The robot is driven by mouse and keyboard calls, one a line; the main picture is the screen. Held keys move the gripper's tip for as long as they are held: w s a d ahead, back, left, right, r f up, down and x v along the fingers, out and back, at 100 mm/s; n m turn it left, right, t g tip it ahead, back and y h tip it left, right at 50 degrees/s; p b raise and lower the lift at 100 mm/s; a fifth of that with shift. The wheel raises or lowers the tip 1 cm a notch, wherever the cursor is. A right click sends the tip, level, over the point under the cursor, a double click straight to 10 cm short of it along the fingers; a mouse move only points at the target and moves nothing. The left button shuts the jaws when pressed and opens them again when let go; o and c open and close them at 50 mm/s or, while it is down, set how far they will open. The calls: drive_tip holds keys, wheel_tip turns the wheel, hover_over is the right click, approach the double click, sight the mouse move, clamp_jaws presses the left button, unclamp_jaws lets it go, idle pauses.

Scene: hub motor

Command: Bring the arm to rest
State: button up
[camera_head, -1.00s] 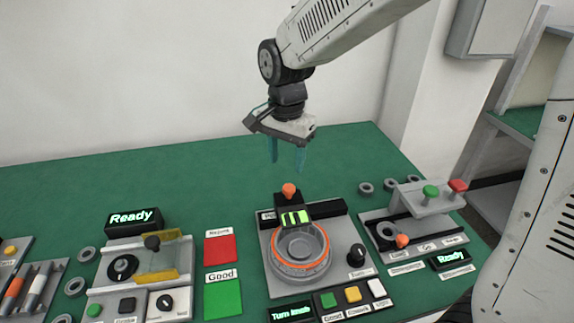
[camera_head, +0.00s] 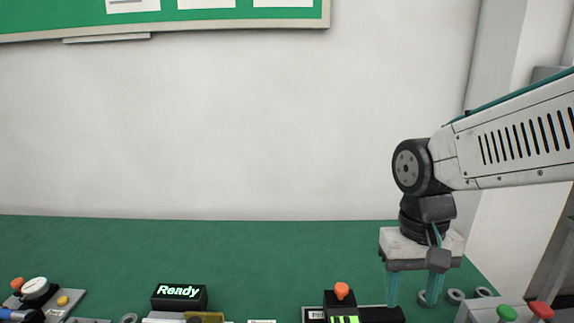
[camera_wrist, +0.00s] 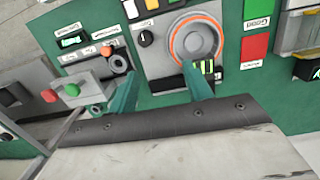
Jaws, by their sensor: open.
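My gripper (camera_head: 412,287) hangs at the right of the head view, pointing down above the green table (camera_head: 250,250). Its two teal fingers are apart with nothing between them. In the wrist view the open gripper (camera_wrist: 160,85) shows both fingers over the workbench. Beyond them lies a round grey station with an orange ring (camera_wrist: 195,38). One fingertip overlaps the edge of that station in the picture; I see no contact. My arm reaches in from the right of the head view.
A black "Ready" display (camera_head: 180,297) stands at the front left. An orange knob (camera_head: 342,291), a green button (camera_head: 506,312) and a red button (camera_head: 541,309) stand along the front. Grey rings (camera_head: 455,296) lie near the gripper. The back of the table is clear before the white wall (camera_head: 220,130).

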drive_tip(key=s+d+r+t, duration=0.2)
drive_tip(key=s+d, duration=0.4)
drive_tip(key=s, duration=0.4)
drive_tip(key=shift+s+d+r+t, duration=0.25)
drive_tip(key=shift+r+t, duration=0.05)
drive_tip(key=shift+r, duration=0.5)
idle(1.9)
drive_tip(key=shift+c, duration=1.2)
drive_tip(key=shift+s+d, duration=0.1)
drive_tip(key=shift+c, duration=0.3)
